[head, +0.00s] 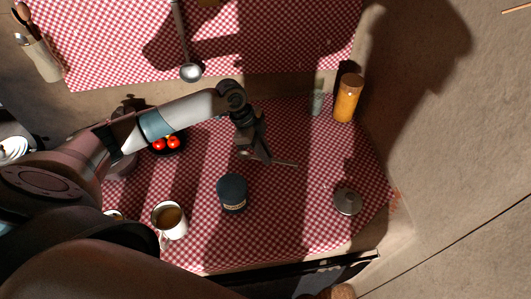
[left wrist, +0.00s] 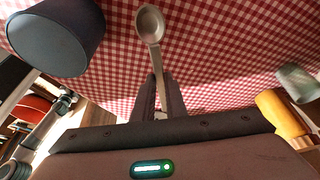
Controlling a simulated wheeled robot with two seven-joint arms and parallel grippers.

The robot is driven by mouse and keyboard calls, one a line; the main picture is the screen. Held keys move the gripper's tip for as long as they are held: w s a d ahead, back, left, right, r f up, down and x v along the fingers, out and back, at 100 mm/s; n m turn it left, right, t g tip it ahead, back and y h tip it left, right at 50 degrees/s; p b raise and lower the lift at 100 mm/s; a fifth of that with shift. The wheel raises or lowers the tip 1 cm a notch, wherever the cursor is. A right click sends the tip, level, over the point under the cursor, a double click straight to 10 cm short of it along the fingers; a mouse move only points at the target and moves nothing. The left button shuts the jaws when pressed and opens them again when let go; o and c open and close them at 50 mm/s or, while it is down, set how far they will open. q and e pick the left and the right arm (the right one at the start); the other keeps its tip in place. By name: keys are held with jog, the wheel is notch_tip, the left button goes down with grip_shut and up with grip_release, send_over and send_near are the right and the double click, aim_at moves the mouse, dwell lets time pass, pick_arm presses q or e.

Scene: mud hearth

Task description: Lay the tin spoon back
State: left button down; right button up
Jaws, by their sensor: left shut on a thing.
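The tin spoon (left wrist: 150,24) shows in the left wrist view, with its bowl at the top and its handle running down between my fingers. My left gripper (left wrist: 160,82) is shut on the handle. In the head view my left gripper (head: 262,157) is over the middle of the checked cloth, and a thin grey part of the spoon (head: 285,163) sticks out to its right. I cannot tell whether the spoon touches the cloth. My right gripper is not in view.
A dark blue canister (head: 232,193) stands just below my gripper, with a mug (head: 169,221) at its left. A metal pot (head: 347,201), an orange jar (head: 347,98) and a glass (head: 318,102) stand at the right. A ladle (head: 190,72) is on the upper cloth.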

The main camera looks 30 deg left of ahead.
pick_arm(q)
jog(key=shift+f+b, duration=2.1)
jog(key=shift+f, duration=0.25)
jog(key=shift+f+b, duration=0.5)
jog(key=shift+f, duration=0.65)
jog(key=c, duration=1.7)
grip_release()
jog(key=shift+a+r, duration=0.25)
jog(key=shift+r, duration=0.3)
jog(key=shift+b+v, duration=1.95)
jog(key=shift+v, duration=6.15)
